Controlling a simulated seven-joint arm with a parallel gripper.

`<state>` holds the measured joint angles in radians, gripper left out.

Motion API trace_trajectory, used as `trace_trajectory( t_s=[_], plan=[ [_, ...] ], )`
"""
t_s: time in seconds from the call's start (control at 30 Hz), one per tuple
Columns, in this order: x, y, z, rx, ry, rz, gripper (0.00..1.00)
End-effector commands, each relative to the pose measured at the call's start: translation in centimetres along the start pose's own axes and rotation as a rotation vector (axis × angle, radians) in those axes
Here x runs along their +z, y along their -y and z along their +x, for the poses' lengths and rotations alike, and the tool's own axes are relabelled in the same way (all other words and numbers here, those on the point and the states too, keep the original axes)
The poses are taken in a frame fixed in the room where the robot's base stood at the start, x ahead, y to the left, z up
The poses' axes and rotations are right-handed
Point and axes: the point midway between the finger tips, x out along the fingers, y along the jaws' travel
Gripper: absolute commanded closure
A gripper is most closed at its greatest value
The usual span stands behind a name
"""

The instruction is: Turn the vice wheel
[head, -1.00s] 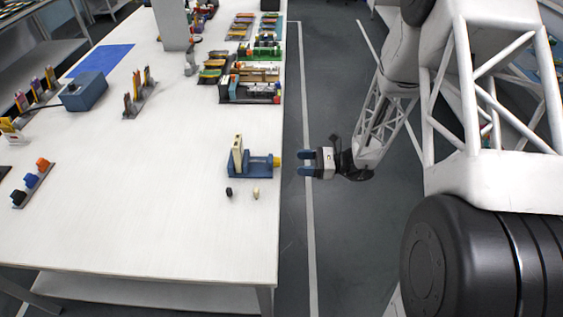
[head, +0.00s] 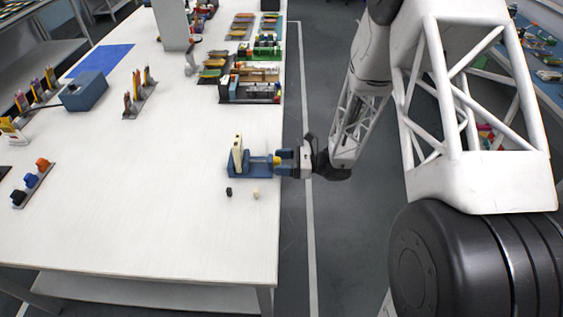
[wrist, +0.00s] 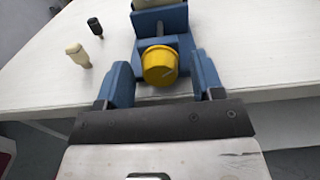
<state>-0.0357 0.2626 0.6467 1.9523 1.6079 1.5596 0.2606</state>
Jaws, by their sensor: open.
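The blue vice (head: 249,170) stands near the right edge of the white table, with an upright cream piece (head: 238,154) in it. Its yellow wheel (wrist: 159,65) faces my gripper and also shows in the head view (head: 276,160). My gripper (head: 281,161) is open at the table edge, level with the wheel. In the wrist view my gripper (wrist: 164,83) has one blue finger on each side of the wheel. Gaps show on both sides, so the fingers do not appear to touch it.
A small black peg (head: 229,191) and a cream peg (head: 256,194) stand on the table in front of the vice. Several trays of parts (head: 250,85) lie farther back. A blue box (head: 84,91) and racks are to the left. The table's middle is clear.

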Motion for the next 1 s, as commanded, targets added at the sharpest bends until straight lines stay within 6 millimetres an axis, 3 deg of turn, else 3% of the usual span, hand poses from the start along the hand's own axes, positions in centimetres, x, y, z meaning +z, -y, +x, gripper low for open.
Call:
trace_trajectory(
  t_s=[0.27,0.5,0.6,1.0],
  plan=[
    [-0.01,0.00,0.02,0.000,0.000,0.000,0.40],
    [-0.01,0.00,0.01,0.000,0.000,0.000,0.77],
    [-0.01,0.00,0.01,0.000,0.000,0.000,0.88],
    [-0.02,-0.01,0.01,-0.001,0.000,-0.123,0.88]
  ],
)
